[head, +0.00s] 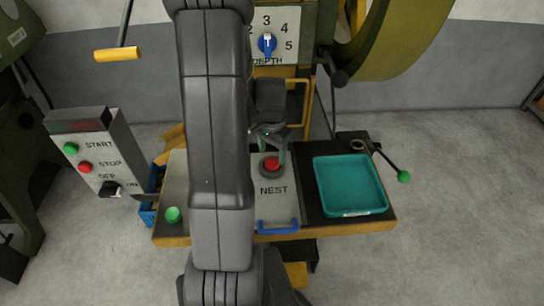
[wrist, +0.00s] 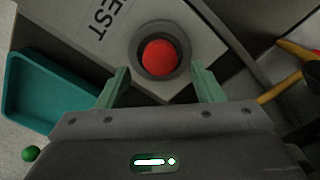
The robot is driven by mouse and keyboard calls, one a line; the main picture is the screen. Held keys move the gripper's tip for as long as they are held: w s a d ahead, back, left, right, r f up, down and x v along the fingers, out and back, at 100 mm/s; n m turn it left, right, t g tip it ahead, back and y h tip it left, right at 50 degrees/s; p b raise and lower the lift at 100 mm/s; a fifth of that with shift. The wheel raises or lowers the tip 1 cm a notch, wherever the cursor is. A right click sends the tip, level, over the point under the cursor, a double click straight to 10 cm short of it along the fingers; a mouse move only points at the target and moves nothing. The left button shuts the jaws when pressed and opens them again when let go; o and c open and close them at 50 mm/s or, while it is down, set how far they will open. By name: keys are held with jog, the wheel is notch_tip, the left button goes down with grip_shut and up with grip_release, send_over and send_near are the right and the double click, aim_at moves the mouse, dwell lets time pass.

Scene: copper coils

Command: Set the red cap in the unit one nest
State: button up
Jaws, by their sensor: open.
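The red cap (head: 271,163) sits in the dark round nest (head: 264,174) on the grey plate marked NEST (head: 280,205). In the wrist view the red cap (wrist: 160,57) is ringed by the dark nest rim (wrist: 140,66) and looks seated in it. My gripper (head: 272,149) is open at the nest, with green fingers. In the wrist view my gripper (wrist: 163,84) has one finger on each side, apart from the cap, and nothing between the tips. I cannot tell its exact height above the cap. No label for unit one is readable.
An empty teal tray (head: 347,184) lies right of the plate, beside a green-knobbed lever (head: 403,176). A blue handle (head: 277,226) is at the plate's front. A START/STOP box (head: 100,150) stands left. My arm hides the bench's middle left. A depth dial (head: 267,43) is behind.

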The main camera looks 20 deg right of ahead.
aim_at(272, 162)
notch_tip(272, 162, up, 9)
dwell(0.3)
notch_tip(272, 162, down, 13)
jog(key=shift+r+b, duration=0.1)
jog(key=shift+b, duration=0.35)
jog(key=shift+r+p, duration=0.4)
jog(key=shift+f, duration=0.15)
